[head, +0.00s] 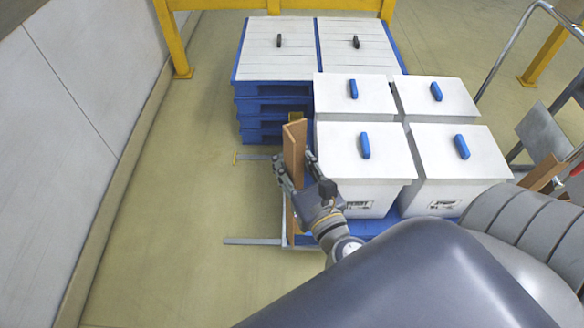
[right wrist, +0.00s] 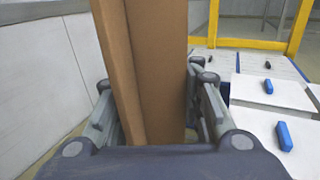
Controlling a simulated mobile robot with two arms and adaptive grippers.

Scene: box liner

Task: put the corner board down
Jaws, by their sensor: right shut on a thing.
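The corner board (head: 294,150) is a long brown L-shaped strip standing roughly upright at the left side of the white boxes. My right gripper (head: 294,170) is shut on it, with a finger on each side. In the right wrist view the board (right wrist: 150,70) fills the middle between the fingers of the gripper (right wrist: 155,110). Its lower part reaches down near the front left corner of the blue pallet (head: 370,228); I cannot tell whether it touches the floor or the pallet. My left gripper is not in view.
Several white lidded boxes with blue handles (head: 365,146) stand on the blue pallet. Behind is a stack of blue pallets (head: 262,90) with white tops. Grey bars (head: 252,241) stick out on the floor at left. Floor (head: 190,200) toward the left wall is clear. A yellow frame (head: 178,45) stands behind.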

